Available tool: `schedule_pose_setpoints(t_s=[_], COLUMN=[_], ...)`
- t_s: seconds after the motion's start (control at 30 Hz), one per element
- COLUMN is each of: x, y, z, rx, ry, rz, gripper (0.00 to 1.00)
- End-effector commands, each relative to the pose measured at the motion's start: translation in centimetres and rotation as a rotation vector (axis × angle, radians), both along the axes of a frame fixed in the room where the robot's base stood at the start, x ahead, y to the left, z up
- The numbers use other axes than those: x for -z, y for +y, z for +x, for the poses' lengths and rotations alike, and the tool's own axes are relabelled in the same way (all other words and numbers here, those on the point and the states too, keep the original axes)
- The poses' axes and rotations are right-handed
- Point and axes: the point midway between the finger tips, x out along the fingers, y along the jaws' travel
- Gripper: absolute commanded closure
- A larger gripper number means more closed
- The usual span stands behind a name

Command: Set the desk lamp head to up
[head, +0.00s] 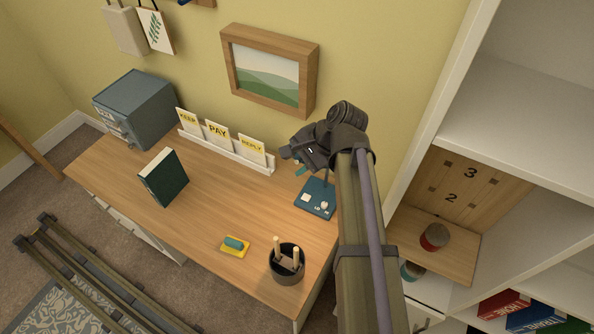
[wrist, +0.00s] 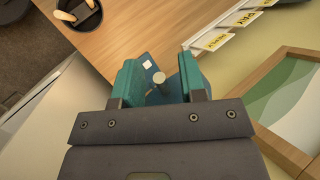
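The lamp's blue base (head: 316,198) stands at the desk's right end in the head view, with small pale parts on top. My gripper (head: 300,166) is above and beside it, and with my arm it hides most of the lamp. In the wrist view my gripper (wrist: 162,82) has its two teal fingers apart. A small pale round-ended post (wrist: 158,77) shows between them, with gaps on both sides. Blue lamp surface (wrist: 150,62) lies behind it. I cannot make out the lamp head or its tilt.
The wooden desk (head: 210,200) carries a letter rack (head: 230,155), a grey-blue cabinet (head: 138,105), a dark green book (head: 163,177), a sponge on a yellow dish (head: 235,246) and a black pot (head: 287,268). A framed picture (head: 270,70) hangs behind. White shelving (head: 520,120) stands right.

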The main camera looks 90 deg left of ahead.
Motion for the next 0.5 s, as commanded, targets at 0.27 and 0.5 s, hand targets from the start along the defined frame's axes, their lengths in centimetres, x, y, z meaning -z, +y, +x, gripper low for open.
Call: schedule_pose_setpoints(t_s=[0.27, 0.5], x=[0.07, 0.07], y=[0.03, 0.02], z=[-0.17, -0.16], rx=[0.000, 0.000], ry=[0.000, 0.000], rz=[0.000, 0.000], gripper=[0.65, 0.88])
